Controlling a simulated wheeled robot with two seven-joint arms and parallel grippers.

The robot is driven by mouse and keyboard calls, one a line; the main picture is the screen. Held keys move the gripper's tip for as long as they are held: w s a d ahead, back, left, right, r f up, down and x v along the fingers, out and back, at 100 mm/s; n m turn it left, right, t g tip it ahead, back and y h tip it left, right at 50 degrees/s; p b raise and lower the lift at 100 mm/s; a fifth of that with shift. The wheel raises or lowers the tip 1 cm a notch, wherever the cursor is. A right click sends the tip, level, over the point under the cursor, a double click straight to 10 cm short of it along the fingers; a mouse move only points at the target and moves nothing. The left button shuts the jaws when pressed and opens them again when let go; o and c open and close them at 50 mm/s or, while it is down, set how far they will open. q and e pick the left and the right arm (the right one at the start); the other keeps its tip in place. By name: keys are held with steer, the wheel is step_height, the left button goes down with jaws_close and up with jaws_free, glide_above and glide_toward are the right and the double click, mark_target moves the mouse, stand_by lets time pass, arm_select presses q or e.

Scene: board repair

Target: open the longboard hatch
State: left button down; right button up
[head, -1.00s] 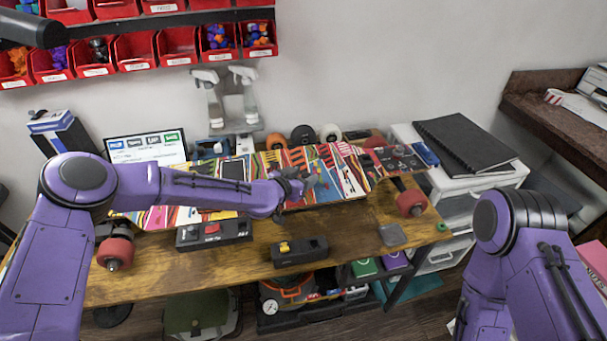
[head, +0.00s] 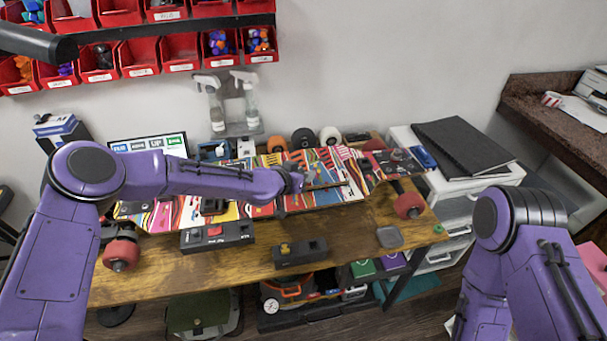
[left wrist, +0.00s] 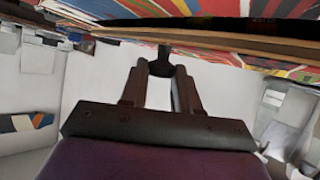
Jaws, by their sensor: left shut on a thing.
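The longboard (head: 268,160), with bright multicoloured graphics, lies along the wooden workbench. My left gripper (head: 296,182) is over the middle of the board in the head view. In the left wrist view, its two fingers (left wrist: 164,70) are shut on a small black knob (left wrist: 165,52). A wooden edge with a dark gap beside it (left wrist: 200,40) runs close to the knob. A thin dark line with a brown edge (head: 328,185) shows beside the gripper in the head view, seemingly the hatch's edge standing a little proud. My gripper hides part of the hatch. My right gripper is out of view.
Red wheels (head: 120,254) stick out at the board's front. Two dark switch boxes (head: 217,236) (head: 300,254) sit at the bench's front. Spray bottles (head: 245,105) and loose wheels (head: 303,138) stand behind the board. A black notebook (head: 465,145) lies to the right.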

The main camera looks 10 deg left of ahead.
arm_select(q)
steer(key=shift+w+a+r+n+g+p, duration=0.1)
steer(key=shift+w+r+g+p, duration=0.1)
steer(key=shift+r+p, duration=0.15)
steer(key=shift+w+d+r+n+g+p, duration=0.1)
steer(key=shift+r+g+p, duration=0.1)
steer(key=shift+r, duration=0.2)
steer(key=shift+w+a+r+n+g+p, duration=0.1)
steer(key=shift+w+r+g+p, duration=0.1)
steer(key=shift+r+p, duration=0.15)
steer(key=shift+w+a+r+n+g+p, duration=0.2)
steer(key=shift+w+r+n+g+p, duration=0.15)
steer(key=shift+r+g+p, duration=0.2)
steer(key=shift+w+a+r+n+g+p, duration=0.15)
steer(key=shift+w+r+n+g, duration=0.1)
steer(key=shift+w+r+g, duration=0.25)
steer(key=shift+w+a+r+n+g+p, duration=0.1)
steer(key=shift+w+r+n+g+p, duration=0.1)
steer(key=shift+w+r+g, duration=0.3)
steer(key=shift+s+f, duration=0.1)
steer(key=shift+f, duration=0.05)
